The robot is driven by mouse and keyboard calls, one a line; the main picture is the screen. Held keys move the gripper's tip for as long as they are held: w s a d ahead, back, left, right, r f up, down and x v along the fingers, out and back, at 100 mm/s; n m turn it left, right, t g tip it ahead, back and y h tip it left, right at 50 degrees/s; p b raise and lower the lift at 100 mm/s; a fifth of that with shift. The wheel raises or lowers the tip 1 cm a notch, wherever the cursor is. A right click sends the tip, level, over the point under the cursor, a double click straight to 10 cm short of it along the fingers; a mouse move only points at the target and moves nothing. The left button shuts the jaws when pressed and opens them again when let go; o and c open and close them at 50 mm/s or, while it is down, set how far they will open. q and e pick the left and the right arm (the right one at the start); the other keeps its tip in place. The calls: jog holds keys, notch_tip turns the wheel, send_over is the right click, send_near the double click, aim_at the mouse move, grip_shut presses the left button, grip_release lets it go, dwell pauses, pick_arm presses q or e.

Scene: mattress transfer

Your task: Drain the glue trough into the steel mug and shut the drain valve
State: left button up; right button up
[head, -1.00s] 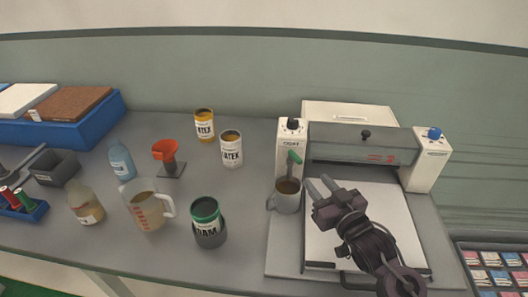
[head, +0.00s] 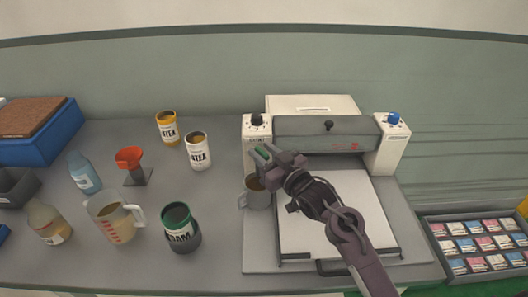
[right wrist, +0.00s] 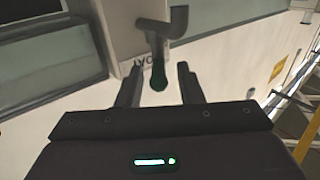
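The steel mug (head: 257,197) stands upright at the left edge of the coating machine, below the drain. Brown liquid shows inside it. The drain valve's green handle (right wrist: 158,76) hangs from a grey pipe in the right wrist view; only a bit of green (head: 263,153) shows in the head view. My right gripper (head: 266,158) is at the handle above the mug. In the right wrist view its two fingers (right wrist: 160,84) are apart, one on each side of the handle with gaps. The glue trough's inside is hidden in the grey machine body (head: 300,126). My left gripper is out of view.
A green-labelled can (head: 180,228), a measuring jug (head: 112,219), two Latex cans (head: 198,151) and an orange funnel (head: 130,158) stand left of the machine. The white machine bed (head: 365,218) lies beneath my right arm. A tray of packets (head: 485,247) is at the right.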

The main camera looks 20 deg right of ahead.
jog(key=shift+c, duration=0.2)
grip_shut()
